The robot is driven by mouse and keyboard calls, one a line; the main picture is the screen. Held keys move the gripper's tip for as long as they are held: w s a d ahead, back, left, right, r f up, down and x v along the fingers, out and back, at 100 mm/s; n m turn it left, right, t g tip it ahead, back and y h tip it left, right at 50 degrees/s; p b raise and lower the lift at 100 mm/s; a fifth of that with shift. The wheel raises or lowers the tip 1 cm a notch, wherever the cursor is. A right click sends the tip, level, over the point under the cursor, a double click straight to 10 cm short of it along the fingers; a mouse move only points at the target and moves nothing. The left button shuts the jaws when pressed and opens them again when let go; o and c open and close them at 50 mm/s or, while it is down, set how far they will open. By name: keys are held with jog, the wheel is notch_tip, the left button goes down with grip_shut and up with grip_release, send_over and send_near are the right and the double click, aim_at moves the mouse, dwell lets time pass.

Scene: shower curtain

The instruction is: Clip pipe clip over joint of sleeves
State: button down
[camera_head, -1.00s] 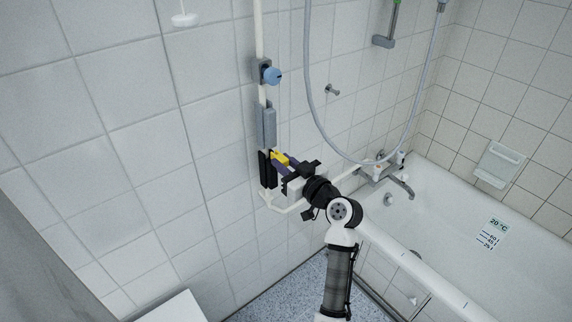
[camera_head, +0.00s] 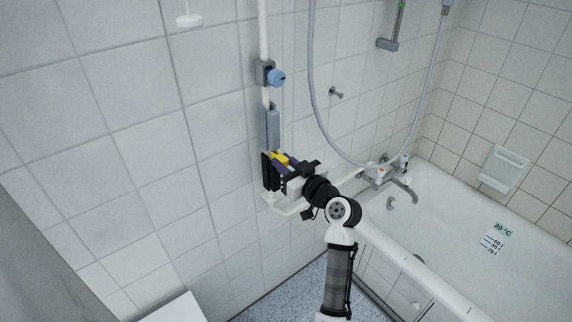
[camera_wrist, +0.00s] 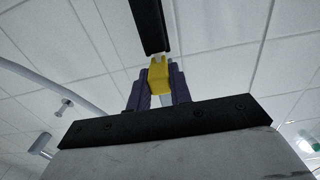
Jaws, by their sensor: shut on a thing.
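The pipe clip (camera_head: 280,158) is a small yellow piece gripped between the two purple fingers of my gripper (camera_wrist: 160,73). The clip also shows in the wrist view (camera_wrist: 158,78), with its notched end facing a black sleeve (camera_wrist: 149,25). In the head view the black sleeve (camera_head: 267,172) stands upright on the pipe by the wall, below a grey sleeve (camera_head: 272,128). The clip is beside the sleeves, near the height where they meet. Whether it touches them I cannot tell. The joint itself is partly hidden by the clip and gripper.
A white pipe (camera_head: 263,30) runs up the tiled wall, with a blue-knobbed valve (camera_head: 275,76) above the grey sleeve. A lower pipe (camera_head: 290,211) passes under my gripper. A shower hose (camera_head: 318,112), tap (camera_head: 400,188) and bathtub (camera_head: 450,228) are to the right.

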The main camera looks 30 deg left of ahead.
jog(key=shift+a, duration=0.15)
jog(key=shift+w+a, duration=0.25)
jog(key=shift+a, duration=0.35)
jog(key=c, duration=1.2)
grip_release()
jog(key=b+v, duration=0.5)
jog(key=v, duration=1.2)
jog(key=shift+s+d, duration=0.15)
jog(key=shift+d, duration=0.2)
jog(key=shift+f, duration=0.1)
